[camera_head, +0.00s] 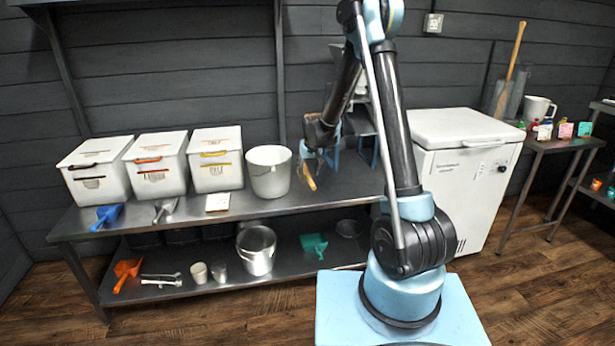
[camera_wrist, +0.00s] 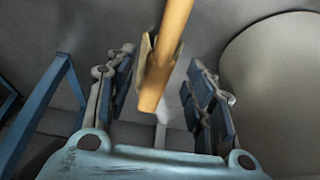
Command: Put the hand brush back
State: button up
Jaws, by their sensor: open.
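A wooden-handled thing, likely the hand brush (camera_head: 309,178), shows at the steel table's top, just below my gripper. In the wrist view its light wooden handle (camera_wrist: 172,45) comes down from the top edge and ends between my fingers. A thin tan piece lies against the handle; bristles cannot be made out. My gripper (camera_head: 312,160) is over the table, right of the white bucket. In the wrist view my gripper (camera_wrist: 160,80) is open, with a finger on each side of the handle and gaps showing.
The white bucket (camera_head: 269,172) stands close to the left of my gripper. Three lidded bins (camera_head: 216,165) stand further left, with a blue scoop (camera_head: 107,216) in front. A lower shelf holds a metal pail (camera_head: 257,250) and a green dustpan (camera_head: 314,244). A white chest freezer (camera_head: 465,180) stands right.

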jog(key=shift+a+v, duration=0.4)
jog(key=shift+v, duration=3.4)
jog(key=s+d+r+m, duration=0.1)
jog(key=s+d+r, duration=0.4)
jog(key=s+d, duration=0.5)
jog(key=s+d+r+m, duration=0.1)
jog(key=s+d+r, duration=0.6)
jog(key=s, duration=0.4)
jog(key=s+d+f, duration=0.2)
jog(key=s+d, duration=0.1)
jog(key=s, duration=0.4)
jog(key=s+d+f+g, duration=0.1)
jog(key=s+d+f, duration=0.1)
jog(key=s, duration=0.6)
jog(key=s+d+f+m+g+h, duration=0.1)
jog(key=s+d+f, duration=0.2)
jog(key=s, duration=0.5)
jog(key=shift+d+f, duration=0.3)
jog(key=shift+d, duration=0.05)
jog(key=shift+w, duration=0.1)
jog(key=shift+w+f, duration=0.2)
jog(key=shift+w, duration=0.25)
